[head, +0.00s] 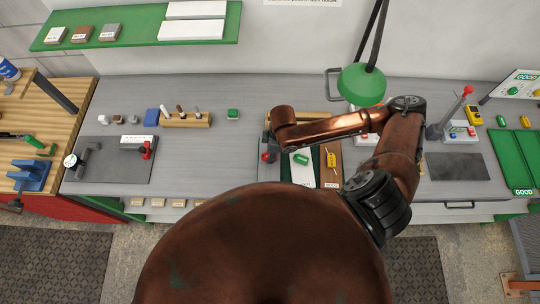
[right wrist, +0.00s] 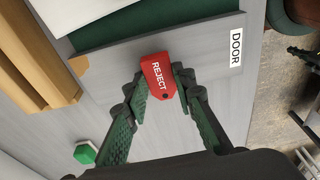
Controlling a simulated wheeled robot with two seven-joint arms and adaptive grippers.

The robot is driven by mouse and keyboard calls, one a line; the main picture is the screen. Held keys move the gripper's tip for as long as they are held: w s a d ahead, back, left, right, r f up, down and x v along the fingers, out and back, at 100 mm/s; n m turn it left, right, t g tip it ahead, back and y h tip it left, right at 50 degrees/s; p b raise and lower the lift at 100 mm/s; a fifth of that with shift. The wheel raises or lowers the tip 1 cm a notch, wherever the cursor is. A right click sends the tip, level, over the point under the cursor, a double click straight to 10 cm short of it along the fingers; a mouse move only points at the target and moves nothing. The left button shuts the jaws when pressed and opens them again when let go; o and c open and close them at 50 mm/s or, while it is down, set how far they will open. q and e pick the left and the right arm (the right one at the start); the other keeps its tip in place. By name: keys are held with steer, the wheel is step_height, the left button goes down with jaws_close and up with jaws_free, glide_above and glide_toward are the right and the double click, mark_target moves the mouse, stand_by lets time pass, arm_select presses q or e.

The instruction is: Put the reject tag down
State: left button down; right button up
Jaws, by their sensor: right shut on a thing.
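The red reject tag (right wrist: 158,76) is held between the fingertips of my right gripper (right wrist: 157,90) in the right wrist view, its white REJECT lettering facing the camera. Behind it lies a grey surface with a white DOOR label (right wrist: 236,47) and a dark green panel (right wrist: 150,20). I cannot tell whether the tag touches that surface. In the head view my right arm reaches left over the bench and its gripper (head: 268,150) is small and partly hidden by the arm. My left gripper is not in view.
A green block (head: 233,114) sits on the grey bench left of my right gripper. A wooden rack (head: 183,120) with several tools stands farther left. A green lamp (head: 362,84) hangs near my right arm. White (head: 303,178) and brown (head: 331,180) panels lie right of the gripper.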

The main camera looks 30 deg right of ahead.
steer(key=shift+f, duration=0.75)
steer(key=o, duration=0.9)
steer(key=shift+f, duration=0.1)
steer(key=r, duration=0.5)
steer(key=d+r, duration=0.1)
steer(key=r, duration=0.1)
steer(key=shift+s+r, duration=0.3)
steer(key=shift+r, duration=0.05)
